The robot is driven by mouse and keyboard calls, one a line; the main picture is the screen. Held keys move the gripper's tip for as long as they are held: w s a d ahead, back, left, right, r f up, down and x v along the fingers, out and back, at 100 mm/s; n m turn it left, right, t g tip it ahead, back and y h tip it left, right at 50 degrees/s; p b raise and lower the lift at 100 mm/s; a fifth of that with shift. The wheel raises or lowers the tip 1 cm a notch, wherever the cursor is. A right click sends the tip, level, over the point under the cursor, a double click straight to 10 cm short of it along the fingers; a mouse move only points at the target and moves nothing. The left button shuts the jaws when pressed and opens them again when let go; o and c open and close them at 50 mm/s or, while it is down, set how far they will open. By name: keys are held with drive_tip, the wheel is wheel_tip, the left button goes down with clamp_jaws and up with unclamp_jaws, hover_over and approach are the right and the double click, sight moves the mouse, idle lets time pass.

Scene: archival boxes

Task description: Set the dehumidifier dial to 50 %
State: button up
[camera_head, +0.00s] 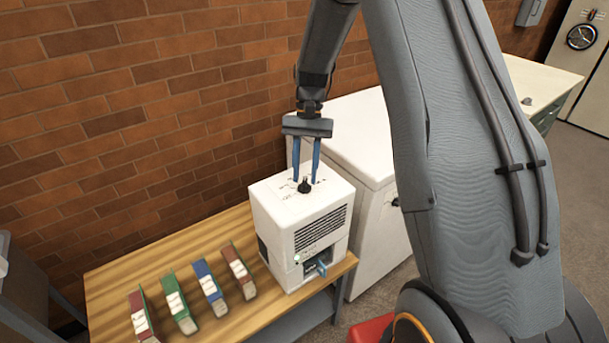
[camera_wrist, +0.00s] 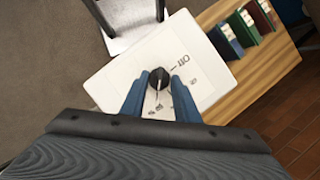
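The white dehumidifier (camera_head: 290,222) stands at the right end of a wooden bench. Its black dial (camera_head: 304,187) is on the top face, ringed by printed marks. The dial also shows in the wrist view (camera_wrist: 158,77), with "Off" printed to its right and other small marks too blurred to read. I cannot tell which mark the dial points at. My gripper (camera_head: 305,175) points down over the dial with its two blue fingers apart. In the wrist view the fingers (camera_wrist: 160,82) stand on either side of the dial. I cannot tell whether they touch it.
Several coloured binders or boxes (camera_head: 209,288) stand in a row on the wooden bench (camera_head: 110,280), left of the dehumidifier. A large white cabinet (camera_head: 370,140) stands close behind and right of it. A brick wall (camera_head: 130,110) runs behind the bench.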

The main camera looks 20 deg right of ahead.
drive_tip(key=b+v, duration=0.2)
drive_tip(key=v, duration=0.5)
drive_tip(key=shift+s, duration=0.15)
drive_tip(key=s+a+f+n+t+h, duration=0.1)
drive_tip(key=s+n+t, duration=0.1)
drive_tip(key=s, duration=0.8)
drive_tip(key=s+a+f+n+t+h, duration=0.1)
drive_tip(key=s+n+t, duration=0.2)
drive_tip(key=s, duration=0.7)
drive_tip(key=shift+s+f, duration=0.3)
drive_tip(key=shift+f, duration=0.1)
